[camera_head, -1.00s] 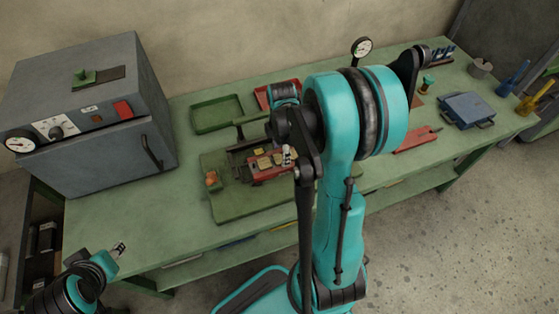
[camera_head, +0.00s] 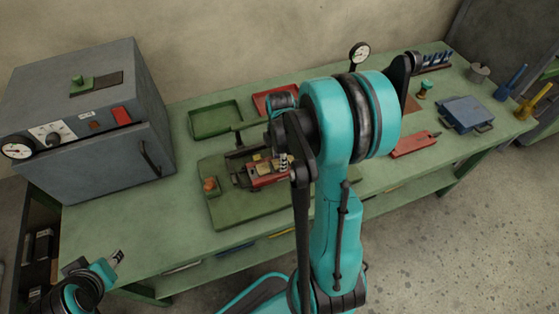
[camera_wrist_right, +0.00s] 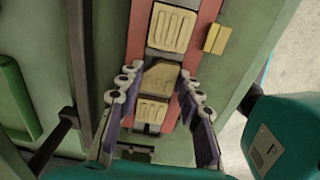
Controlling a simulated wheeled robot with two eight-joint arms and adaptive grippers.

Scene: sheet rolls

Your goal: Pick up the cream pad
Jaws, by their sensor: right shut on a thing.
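Several cream ribbed pads lie in a row on a red strip (camera_wrist_right: 205,28) in the right wrist view. A cream pad (camera_wrist_right: 160,76) in the middle of the row sits between the fingertips of my right gripper (camera_wrist_right: 158,82), which is shut on it. Other pads show above it (camera_wrist_right: 173,28) and below it (camera_wrist_right: 152,110). In the head view my right gripper (camera_head: 284,162) is down at the red strip (camera_head: 266,180), and my arm hides part of it. My left gripper (camera_head: 117,257) is at the lower left, off the table's front edge; its jaw gap is unclear.
The strip sits on a green base plate (camera_head: 235,212). A small yellow block (camera_wrist_right: 217,38) is beside the strip. A grey oven (camera_head: 90,130) stands at the left, a green tray (camera_head: 215,134) behind. A blue-grey box (camera_head: 466,112) and red tool (camera_head: 413,145) lie right.

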